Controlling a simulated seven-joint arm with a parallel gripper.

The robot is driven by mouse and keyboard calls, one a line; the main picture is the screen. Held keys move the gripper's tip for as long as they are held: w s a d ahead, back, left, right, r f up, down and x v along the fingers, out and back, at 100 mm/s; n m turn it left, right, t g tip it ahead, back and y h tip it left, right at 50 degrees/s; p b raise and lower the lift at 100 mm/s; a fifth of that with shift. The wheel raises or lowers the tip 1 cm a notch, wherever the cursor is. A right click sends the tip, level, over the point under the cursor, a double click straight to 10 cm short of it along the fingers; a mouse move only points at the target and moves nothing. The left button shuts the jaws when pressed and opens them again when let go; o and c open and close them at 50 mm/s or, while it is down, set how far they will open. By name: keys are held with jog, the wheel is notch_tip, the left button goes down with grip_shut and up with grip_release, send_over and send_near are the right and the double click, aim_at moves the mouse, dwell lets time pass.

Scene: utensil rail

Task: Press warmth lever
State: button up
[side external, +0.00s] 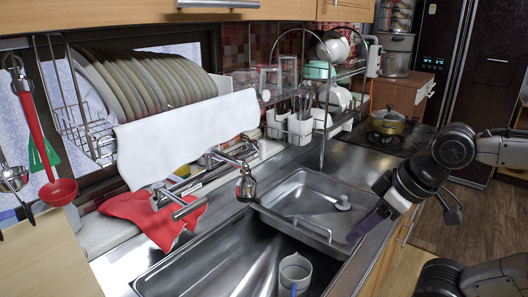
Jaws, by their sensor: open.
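I cannot tell for sure whether this is the warmth lever; no marking is readable. My gripper (358,232) is at the right, over the right rim of the sink, pointing down and left. It is open, seen nearly edge-on, and nothing shows in it. It is well apart from the tap and its lever.
The sink (180,272) holds a raised metal tray (306,205) and a grey cup (294,273). A red cloth (150,215) lies by the tap. A plate rack with a white towel (185,135) hangs above it. A pot (388,122) stands at the back right.

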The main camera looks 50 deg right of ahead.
jog(key=shift+c, duration=1.2)
jog(key=shift+w+r+n, duration=0.1)
jog(key=shift+w+n, duration=0.1)
jog(key=shift+n, duration=0.1)
jog(key=shift+c, duration=1.1)
jog(key=w+r+n+t, duration=0.2)
jog(key=w, duration=0.1)
jog(key=w+r+n+t, duration=0.2)
jog(key=w, duration=0.1)
jog(key=w+r+n+t, duration=0.2)
jog(key=w, duration=0.1)
jog(key=shift+w+d+r, duration=0.2)
jog(key=shift+w+d, duration=0.15)
jog(key=shift+d, duration=0.05)
grip_shut()
jog(key=w+r+n+t, duration=0.4)
jog(key=w+n+t, duration=0.1)
jog(key=w+n, duration=0.35)
jog(key=w+d+f+n+t, duration=0.1)
jog(key=w+d+f+n, duration=0.2)
jog(key=f, duration=0.5)
jog(key=shift+w+d+f, duration=0.3)
jog(key=shift+d+f, duration=0.05)
